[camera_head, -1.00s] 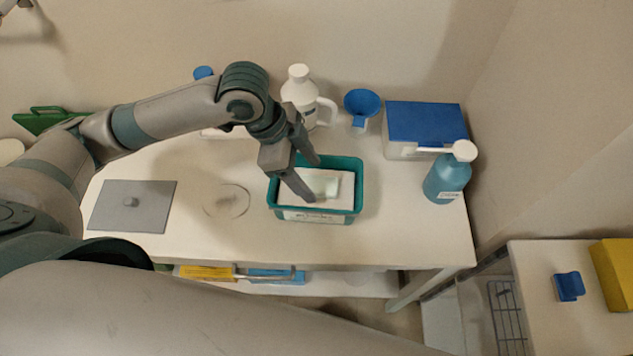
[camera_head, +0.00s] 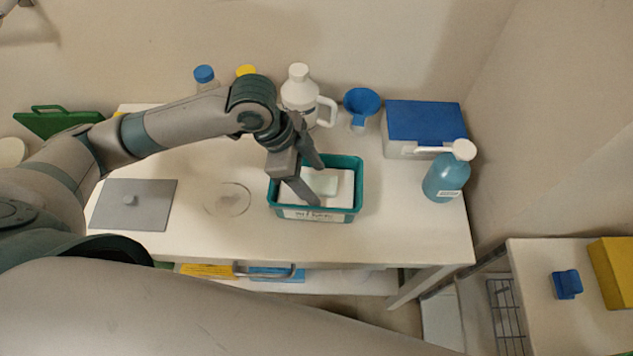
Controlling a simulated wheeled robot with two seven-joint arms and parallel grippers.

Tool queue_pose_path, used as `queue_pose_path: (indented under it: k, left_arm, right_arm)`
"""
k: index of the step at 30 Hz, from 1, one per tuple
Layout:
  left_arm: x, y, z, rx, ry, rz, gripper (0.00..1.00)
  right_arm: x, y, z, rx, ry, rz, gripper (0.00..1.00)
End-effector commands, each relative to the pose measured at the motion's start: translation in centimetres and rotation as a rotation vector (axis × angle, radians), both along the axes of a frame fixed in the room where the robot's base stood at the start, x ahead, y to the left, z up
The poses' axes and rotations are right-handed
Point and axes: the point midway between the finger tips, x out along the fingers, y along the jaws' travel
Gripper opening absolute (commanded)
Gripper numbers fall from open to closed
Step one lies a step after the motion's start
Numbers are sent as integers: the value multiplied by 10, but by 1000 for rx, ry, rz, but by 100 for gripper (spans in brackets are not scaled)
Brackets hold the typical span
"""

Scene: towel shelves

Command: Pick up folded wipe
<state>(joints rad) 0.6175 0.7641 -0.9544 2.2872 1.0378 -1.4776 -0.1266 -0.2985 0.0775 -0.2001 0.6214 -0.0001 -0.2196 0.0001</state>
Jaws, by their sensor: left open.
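A folded wipe (camera_head: 325,183), pale greenish white, lies on white material inside a teal tub (camera_head: 357,190) with a label on its front. My left gripper (camera_head: 319,186) is open and reaches down into the tub from the upper left. Its fingers stand around the left part of the wipe, one in front and one behind. I cannot tell whether they touch it. My right gripper is not in view.
A white jug (camera_head: 299,92), a blue funnel (camera_head: 361,104), a blue-lidded box (camera_head: 425,125) and a blue pump bottle (camera_head: 446,178) stand behind and right of the tub. A grey plate (camera_head: 150,205) and a clear round lid (camera_head: 227,199) lie left on the white table (camera_head: 240,245).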

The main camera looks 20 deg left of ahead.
Motion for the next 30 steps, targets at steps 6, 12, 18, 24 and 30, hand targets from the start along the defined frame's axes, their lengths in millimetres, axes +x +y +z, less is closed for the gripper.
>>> queue_pose_path:
  k: [6,12,18,24,30]
  left_arm:
    - [0,0,-1,0,0,0,44]
    - [0,0,-1,0,0,0,17]
    - [0,0,-1,0,0,0,17]
    - [1,0,1,0,-2,1,17]
    - [1,0,23,-1,-4,-2,17]
  right_arm:
    - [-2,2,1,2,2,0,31]
    - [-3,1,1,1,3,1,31]
    - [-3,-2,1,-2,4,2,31]
    - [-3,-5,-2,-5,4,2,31]
    - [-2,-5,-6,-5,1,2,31]
